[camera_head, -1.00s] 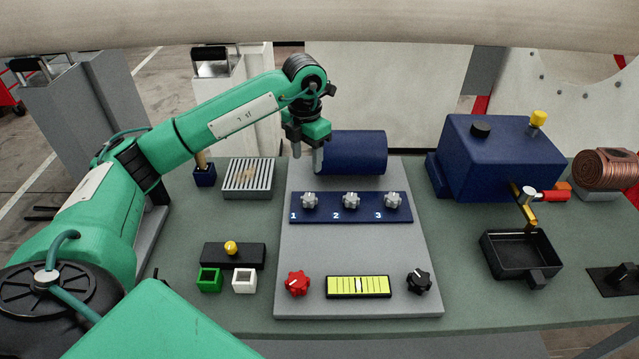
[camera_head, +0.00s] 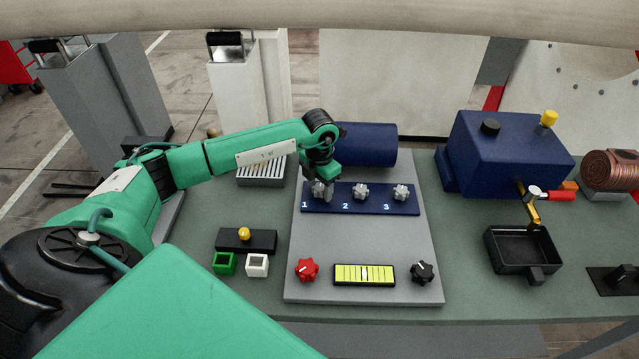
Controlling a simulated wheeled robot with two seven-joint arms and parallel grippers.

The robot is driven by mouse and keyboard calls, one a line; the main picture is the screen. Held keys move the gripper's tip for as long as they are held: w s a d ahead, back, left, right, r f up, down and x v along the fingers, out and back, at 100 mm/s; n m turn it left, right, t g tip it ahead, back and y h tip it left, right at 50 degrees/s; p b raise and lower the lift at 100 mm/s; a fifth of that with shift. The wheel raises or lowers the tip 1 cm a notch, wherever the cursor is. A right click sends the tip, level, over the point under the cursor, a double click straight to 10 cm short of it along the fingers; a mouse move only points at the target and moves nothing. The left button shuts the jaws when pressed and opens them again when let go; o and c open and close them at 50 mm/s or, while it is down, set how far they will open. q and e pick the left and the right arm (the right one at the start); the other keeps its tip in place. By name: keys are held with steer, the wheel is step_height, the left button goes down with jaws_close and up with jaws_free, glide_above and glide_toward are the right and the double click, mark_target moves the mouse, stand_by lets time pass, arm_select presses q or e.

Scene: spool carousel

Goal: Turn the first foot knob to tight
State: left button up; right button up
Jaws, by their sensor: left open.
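A dark blue strip (camera_head: 342,207) on the grey base plate carries three silver star-shaped knobs over the labels 1, 2 and 3. The first foot knob (camera_head: 319,188), above label 1, is partly hidden by my left gripper (camera_head: 321,193). The left gripper points down with its fingers open, one on each side of this knob; I cannot tell whether they touch it. The second knob (camera_head: 361,192) and third knob (camera_head: 401,193) stand clear to the right. My right gripper is not in view.
A blue cylinder (camera_head: 367,145) lies just behind the strip. A red knob (camera_head: 307,270), a yellow-green level gauge (camera_head: 364,275) and a black knob (camera_head: 423,272) sit at the plate's front. A blue box (camera_head: 510,155) and black tray (camera_head: 522,252) stand right.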

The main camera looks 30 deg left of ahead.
arm_select(q)
steer(key=shift+c, duration=0.6)
steer(key=c, duration=0.9)
steer(key=shift+o, duration=0.2)
steer(key=shift+f+m+b, duration=0.2)
steer(key=shift+m+b, duration=0.4)
steer(key=shift+b, duration=0.3)
steer(key=m+b, duration=0.8)
steer(key=b, duration=0.1)
steer(key=shift+w+a+m, duration=0.1)
steer(key=shift+m, duration=0.2)
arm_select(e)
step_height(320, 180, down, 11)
arm_select(q)
steer(key=m+b, duration=0.5)
steer(key=shift+m, duration=0.3)
steer(key=m+b, duration=0.2)
steer(key=m, duration=0.1)
steer(key=m+b, duration=0.1)
steer(key=m, duration=0.1)
steer(key=shift+r+m, duration=0.1)
steer(key=shift+m, duration=0.3)
steer(key=shift+r+m+b, duration=0.1)
steer(key=shift+m+b, duration=0.3)
steer(key=shift+m, duration=0.1)
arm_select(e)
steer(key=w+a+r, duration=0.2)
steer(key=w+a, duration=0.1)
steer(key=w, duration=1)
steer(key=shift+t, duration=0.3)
